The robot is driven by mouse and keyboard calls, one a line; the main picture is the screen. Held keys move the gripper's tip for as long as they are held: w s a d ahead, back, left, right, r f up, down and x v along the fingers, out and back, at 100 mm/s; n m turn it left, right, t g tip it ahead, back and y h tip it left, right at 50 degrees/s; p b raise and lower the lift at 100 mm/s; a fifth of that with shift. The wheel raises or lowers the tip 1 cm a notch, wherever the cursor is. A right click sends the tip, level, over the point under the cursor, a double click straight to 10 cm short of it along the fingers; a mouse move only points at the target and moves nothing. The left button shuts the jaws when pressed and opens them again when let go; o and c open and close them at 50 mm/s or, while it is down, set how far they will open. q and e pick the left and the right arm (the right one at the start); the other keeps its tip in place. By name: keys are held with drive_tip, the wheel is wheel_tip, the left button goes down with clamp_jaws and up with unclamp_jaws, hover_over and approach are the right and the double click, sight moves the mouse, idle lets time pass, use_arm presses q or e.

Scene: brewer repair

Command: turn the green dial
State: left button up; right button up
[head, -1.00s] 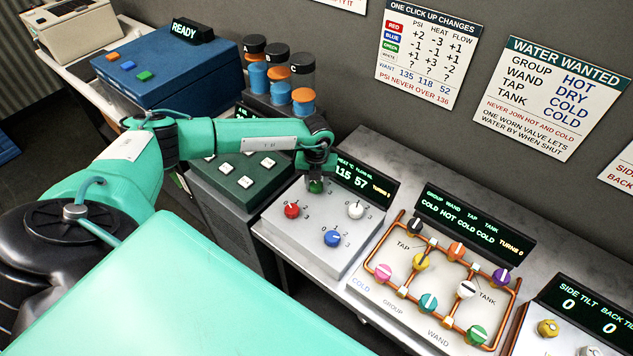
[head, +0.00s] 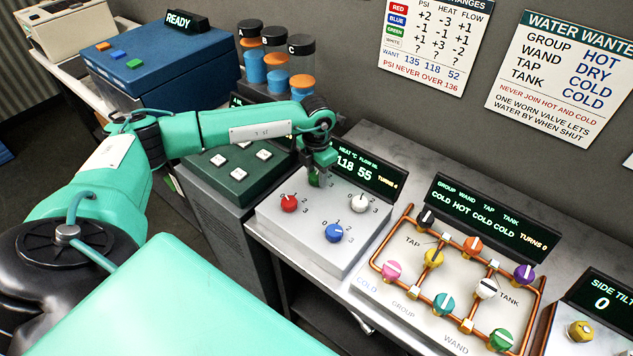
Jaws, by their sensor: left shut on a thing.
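The green dial (head: 314,181) is on the sloped white-grey dial panel (head: 305,243), at its back left. My left gripper (head: 317,178) comes down on it from above and is shut on it; the fingers hide most of the dial. On the same panel are a red dial (head: 289,204), a white dial (head: 360,203) and a blue dial (head: 334,233). The panel's display (head: 368,172) reads heat 118, flow 55 and turns 4; its left part is hidden behind my gripper. My right gripper is not in view.
To the right stands a copper-pipe valve panel (head: 410,256) with several coloured knobs and its own display (head: 485,218). A green button box (head: 237,172) is close on the left, below my forearm. Behind are canisters (head: 275,64) and a blue box (head: 160,60). Charts hang on the wall.

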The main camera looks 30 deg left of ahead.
use_arm(q)
drive_tip(key=m+b, duration=0.5)
drive_tip(key=shift+f+b, duration=0.15)
drive_tip(key=shift+b, duration=0.2)
drive_tip(key=shift+r+m+b, duration=0.25)
drive_tip(key=shift+m+b, duration=1.15)
drive_tip(key=shift+m, duration=0.4)
drive_tip(key=o, duration=1)
